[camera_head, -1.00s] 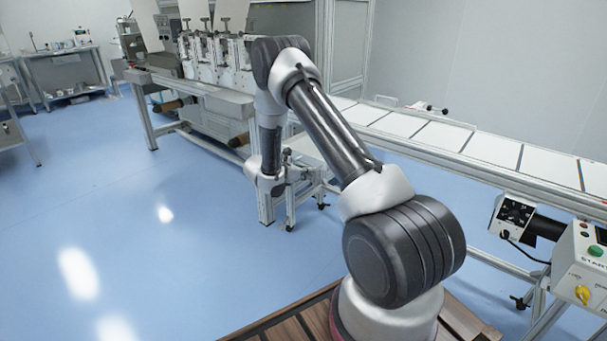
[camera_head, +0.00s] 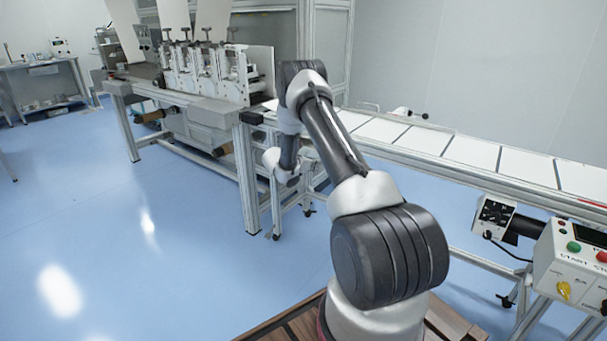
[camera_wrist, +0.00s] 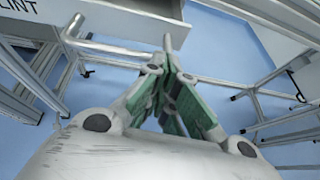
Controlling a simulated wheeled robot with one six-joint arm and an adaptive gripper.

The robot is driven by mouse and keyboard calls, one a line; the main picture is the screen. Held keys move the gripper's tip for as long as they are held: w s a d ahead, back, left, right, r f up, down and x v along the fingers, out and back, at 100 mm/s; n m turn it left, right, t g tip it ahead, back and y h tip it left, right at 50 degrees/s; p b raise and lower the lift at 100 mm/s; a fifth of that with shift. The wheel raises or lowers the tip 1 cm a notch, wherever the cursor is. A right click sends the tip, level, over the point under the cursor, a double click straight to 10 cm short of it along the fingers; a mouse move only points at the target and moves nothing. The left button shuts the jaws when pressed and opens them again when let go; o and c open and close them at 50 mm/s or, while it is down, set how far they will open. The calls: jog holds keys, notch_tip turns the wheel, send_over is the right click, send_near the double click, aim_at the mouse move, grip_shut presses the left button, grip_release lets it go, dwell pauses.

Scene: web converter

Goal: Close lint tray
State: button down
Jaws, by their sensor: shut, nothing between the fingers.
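In the wrist view, a pale grey-white tray front (camera_wrist: 125,22) with part of the label "LINT" at its left lies at the top edge. A grey bar handle (camera_wrist: 105,50) stands out from it. My gripper (camera_wrist: 168,45) is shut and empty, with its tips close to the right end of the handle and in front of the tray. I cannot tell whether they touch. How far out the tray stands is not clear. In the head view, my arm hides the gripper tips and most of the tray area.
The converter machine (camera_head: 205,75) stands on a metal frame at the left. A long conveyor table (camera_head: 430,140) runs to the right. A control box (camera_head: 575,265) with coloured buttons is at the lower right. Blue floor (camera_head: 110,220) is clear at the left.

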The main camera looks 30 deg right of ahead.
jog(key=w+d, duration=0.2)
jog(key=d, duration=0.4)
jog(key=shift+w+d, duration=0.2)
jog(key=shift+d, duration=0.2)
jog(key=shift+r, duration=0.15)
